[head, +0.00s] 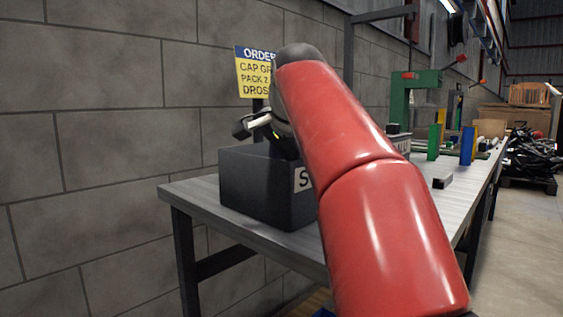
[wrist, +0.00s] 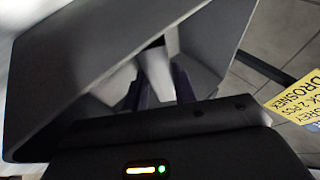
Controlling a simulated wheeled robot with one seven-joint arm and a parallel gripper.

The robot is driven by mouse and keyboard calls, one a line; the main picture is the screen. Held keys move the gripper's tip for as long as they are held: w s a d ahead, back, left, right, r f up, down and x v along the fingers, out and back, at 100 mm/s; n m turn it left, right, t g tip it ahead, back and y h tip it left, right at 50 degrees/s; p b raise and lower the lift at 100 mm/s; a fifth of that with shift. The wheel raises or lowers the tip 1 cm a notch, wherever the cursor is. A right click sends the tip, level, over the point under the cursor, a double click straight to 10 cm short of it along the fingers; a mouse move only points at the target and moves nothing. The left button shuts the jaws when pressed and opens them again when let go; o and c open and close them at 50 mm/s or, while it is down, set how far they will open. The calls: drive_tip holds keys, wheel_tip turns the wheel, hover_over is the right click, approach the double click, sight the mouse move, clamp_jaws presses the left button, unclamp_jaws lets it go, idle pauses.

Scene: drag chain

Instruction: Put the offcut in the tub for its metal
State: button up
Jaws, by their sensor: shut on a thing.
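My gripper (head: 262,128) is above the open top of a dark grey tub (head: 250,190), which stands near the left end of the bench. Its label starts with "S"; my red arm hides the rest. In the wrist view my gripper's dark fingers (wrist: 162,88) point down into the tub (wrist: 70,65), between its sloping grey walls. They are shut on a light grey offcut (wrist: 158,68), seen end-on and partly hidden. I cannot tell whether the offcut touches the tub floor. The offcut cannot be made out clearly in the head view.
The grey bench (head: 200,193) runs along a block wall. An order sign (head: 253,77) stands behind the tub. Another labelled tub (head: 403,143) is partly hidden behind my arm. A small dark block (head: 442,181) and a green machine (head: 410,100) are farther right.

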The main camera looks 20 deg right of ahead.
drive_tip(key=o, duration=1.1)
drive_tip(key=shift+f, duration=0.25)
drive_tip(key=shift+c, duration=0.2)
drive_tip(key=shift+r, duration=0.3)
drive_tip(key=p+v, duration=0.4)
drive_tip(key=v, duration=0.8)
drive_tip(key=shift+r+p, duration=0.4)
